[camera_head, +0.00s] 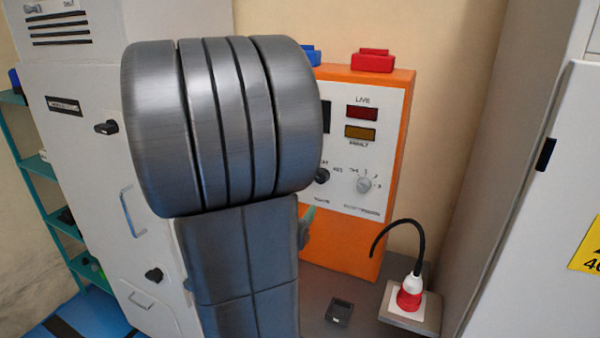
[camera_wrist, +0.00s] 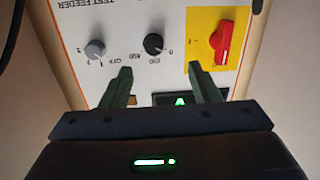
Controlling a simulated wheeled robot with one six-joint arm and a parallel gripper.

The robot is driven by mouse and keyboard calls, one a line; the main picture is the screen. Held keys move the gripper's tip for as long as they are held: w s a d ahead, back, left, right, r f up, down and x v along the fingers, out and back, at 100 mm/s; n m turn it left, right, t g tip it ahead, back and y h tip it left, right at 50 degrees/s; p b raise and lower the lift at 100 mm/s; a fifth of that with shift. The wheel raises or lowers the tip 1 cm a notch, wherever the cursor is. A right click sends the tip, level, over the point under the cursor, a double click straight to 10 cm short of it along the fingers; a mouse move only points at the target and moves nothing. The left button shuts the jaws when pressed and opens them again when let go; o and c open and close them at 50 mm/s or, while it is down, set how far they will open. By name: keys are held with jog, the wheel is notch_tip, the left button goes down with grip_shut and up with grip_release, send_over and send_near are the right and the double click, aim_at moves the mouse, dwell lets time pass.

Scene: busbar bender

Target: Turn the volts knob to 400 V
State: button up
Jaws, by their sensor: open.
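The volts knob is a black round knob (camera_wrist: 154,43) on the white face of the orange test feeder panel. The wrist view shows it upside down, with the marks 0, 230 and 400 around it. It also shows in the head view (camera_head: 322,176), partly beside my arm. I cannot tell surely which mark its pointer faces. My gripper (camera_wrist: 160,71) is open and empty. Its two green fingers are apart, short of the knob in the wrist picture, one towards each side of it. In the head view my arm hides most of the gripper.
A grey selector knob (camera_wrist: 95,49) sits beside the volts knob. A red rotary switch (camera_wrist: 222,42) is on a yellow plate at the other side. In the head view, a red plug with a black cable (camera_head: 410,294) stands below the panel. Cabinets flank the panel.

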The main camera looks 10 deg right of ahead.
jog(key=w+d+h+p, duration=0.1)
jog(key=w+d+p, duration=0.1)
jog(key=w+d, duration=0.5)
jog(key=w+r, duration=0.1)
jog(key=w, duration=0.3)
jog(key=shift+w+d+p, duration=0.35)
jog(key=shift+d, duration=0.05)
jog(key=shift+c, duration=0.3)
jog(key=shift+m, duration=0.3)
jog(key=c, duration=0.9)
